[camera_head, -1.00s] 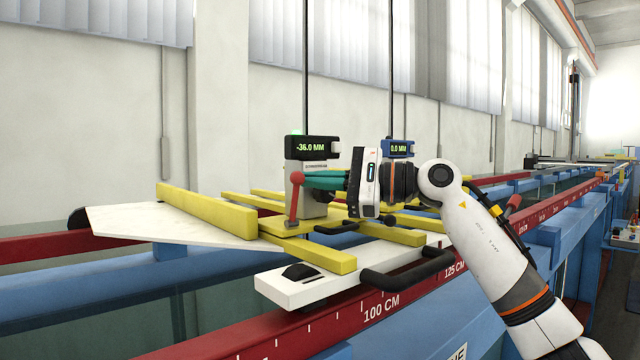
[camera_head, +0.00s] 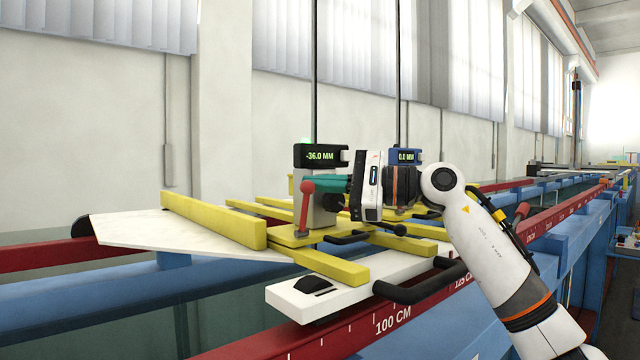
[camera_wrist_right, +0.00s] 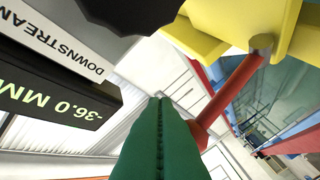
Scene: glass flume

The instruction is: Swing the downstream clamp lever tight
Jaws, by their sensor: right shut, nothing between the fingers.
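The downstream clamp lever (camera_head: 304,212) is a red rod with a round red knob, standing nearly upright at the near side of the grey gauge post. The downstream gauge (camera_head: 321,156) above it reads -36.0 MM. My right gripper (camera_head: 318,184) has its green fingers shut and empty, their tips right by the knob. Whether they touch the knob I cannot tell. In the right wrist view the shut fingers (camera_wrist_right: 158,110) partly cover the knob end, and the red lever (camera_wrist_right: 228,95) runs up to its pivot on the yellow frame. My left gripper is out of view.
Yellow bars (camera_head: 215,219) form the carriage around the post. A white plate (camera_head: 165,234) lies at left. A black handle (camera_head: 418,288) stands out over the red scale rail (camera_head: 365,332). A second, blue gauge (camera_head: 405,157) reading 0.0 MM stands behind my gripper.

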